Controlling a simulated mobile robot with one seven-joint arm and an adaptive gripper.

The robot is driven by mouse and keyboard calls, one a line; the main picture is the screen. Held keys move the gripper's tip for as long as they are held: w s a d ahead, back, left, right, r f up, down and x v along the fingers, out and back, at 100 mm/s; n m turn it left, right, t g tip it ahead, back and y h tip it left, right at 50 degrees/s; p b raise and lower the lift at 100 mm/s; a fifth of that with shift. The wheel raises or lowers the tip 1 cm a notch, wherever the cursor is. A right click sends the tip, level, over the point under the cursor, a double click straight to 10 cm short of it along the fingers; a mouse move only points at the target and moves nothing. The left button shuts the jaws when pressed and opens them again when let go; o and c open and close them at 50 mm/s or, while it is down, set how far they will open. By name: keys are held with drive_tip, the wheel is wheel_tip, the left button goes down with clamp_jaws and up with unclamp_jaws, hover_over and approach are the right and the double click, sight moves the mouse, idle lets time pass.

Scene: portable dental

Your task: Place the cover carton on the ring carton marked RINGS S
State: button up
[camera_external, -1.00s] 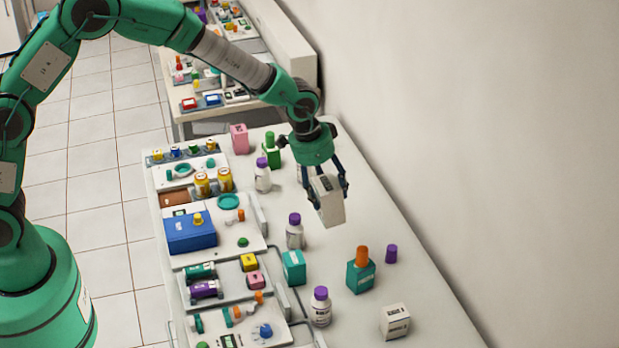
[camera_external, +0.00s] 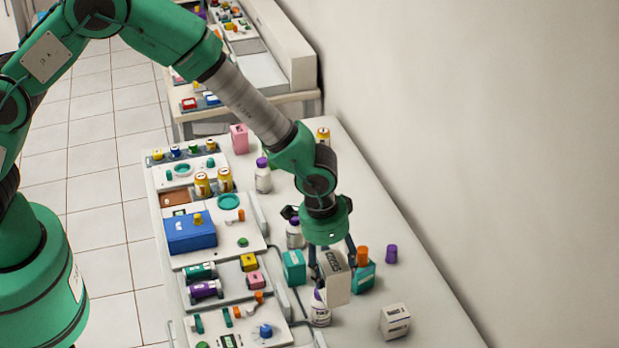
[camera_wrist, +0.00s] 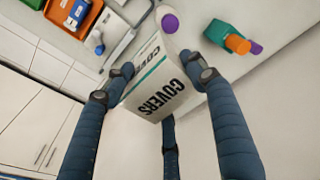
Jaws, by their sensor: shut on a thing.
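The cover carton (camera_external: 337,282) is a white box. In the wrist view the carton (camera_wrist: 160,84) shows the word COVERS and a green stripe. My gripper (camera_external: 332,264) is shut on it and holds it tilted, seemingly above the table, left of a white carton. In the wrist view the fingers of my gripper (camera_wrist: 163,85) press on its sides. The white carton (camera_external: 395,321) with dark print stands at the front right of the table; its label is too small to read, so I cannot confirm that it is RINGS S.
A teal bottle with an orange cap (camera_external: 364,276) stands just behind the held carton. A white bottle with a purple cap (camera_external: 320,312) is partly hidden below it. A purple cap (camera_external: 391,254) lies to the right. The table around the white carton is clear.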

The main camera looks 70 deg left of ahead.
drive_tip(key=shift+f, duration=1.2)
drive_tip(key=shift+w, duration=0.15)
drive_tip(key=w+d+p, duration=0.1)
drive_tip(key=w+d, duration=0.1)
drive_tip(key=w, duration=0.5)
drive_tip(key=w+d+f, duration=0.1)
drive_tip(key=w+d, duration=0.1)
drive_tip(key=w, duration=0.6)
drive_tip(key=shift+d+f+p, duration=0.2)
drive_tip(key=shift+d+p, duration=0.05)
drive_tip(key=shift+p, duration=0.15)
drive_tip(key=shift+f+p, duration=0.3)
drive_tip(key=shift+f, duration=1.45)
clamp_jaws()
drive_tip(key=o, duration=2)
unclamp_jaws()
drive_tip(key=shift+c, duration=0.2)
